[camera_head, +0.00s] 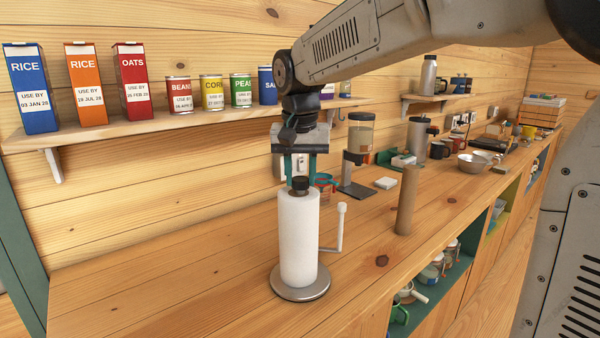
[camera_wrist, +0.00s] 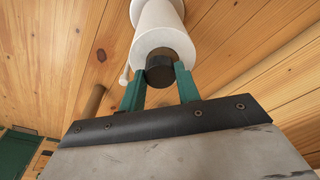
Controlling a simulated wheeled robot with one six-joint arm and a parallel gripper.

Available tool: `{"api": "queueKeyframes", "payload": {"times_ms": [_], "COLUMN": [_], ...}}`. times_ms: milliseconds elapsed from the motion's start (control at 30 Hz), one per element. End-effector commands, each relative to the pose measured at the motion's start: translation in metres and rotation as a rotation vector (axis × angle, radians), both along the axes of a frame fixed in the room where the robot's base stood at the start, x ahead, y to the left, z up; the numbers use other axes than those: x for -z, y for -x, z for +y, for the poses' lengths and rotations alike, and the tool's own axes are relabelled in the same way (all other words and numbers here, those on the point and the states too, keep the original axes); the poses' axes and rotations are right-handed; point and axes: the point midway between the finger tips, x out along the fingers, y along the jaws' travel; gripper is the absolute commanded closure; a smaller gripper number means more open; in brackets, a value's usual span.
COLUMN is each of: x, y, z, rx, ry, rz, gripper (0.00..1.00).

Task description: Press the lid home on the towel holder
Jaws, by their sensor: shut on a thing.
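The towel holder (camera_head: 300,293) stands upright on the counter, with a round metal base, a white paper roll (camera_head: 299,238) on it and a thin side arm (camera_head: 340,228) at its right. A dark round lid (camera_head: 300,184) is at the top of the roll. My gripper (camera_head: 300,177) points down from above, with its green fingers on either side of the lid. In the wrist view, the fingertips (camera_wrist: 160,72) are shut on the lid (camera_wrist: 160,70), over the end of the roll (camera_wrist: 158,42). Whether the lid is fully seated cannot be told.
A brown cardboard tube (camera_head: 407,200) stands upright to the right of the holder. A coffee grinder (camera_head: 360,150), a white block (camera_head: 386,183) and a metal bowl (camera_head: 472,163) are farther back. The shelf (camera_head: 100,130) with boxes and cans runs along the wall. The counter's left front is clear.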

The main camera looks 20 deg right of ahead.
Motion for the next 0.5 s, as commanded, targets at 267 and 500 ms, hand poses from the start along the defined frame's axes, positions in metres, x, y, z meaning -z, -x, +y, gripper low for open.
{"api": "queueKeyframes", "payload": {"times_ms": [267, 500], "x": [0.0014, 0.0013], "y": [-0.0001, -0.0002], "z": [0.0, 0.0], "rx": [0.0, 0.0], "ry": [0.0, 0.0], "rz": [0.0, 0.0], "gripper": [0.89, 0.42]}}
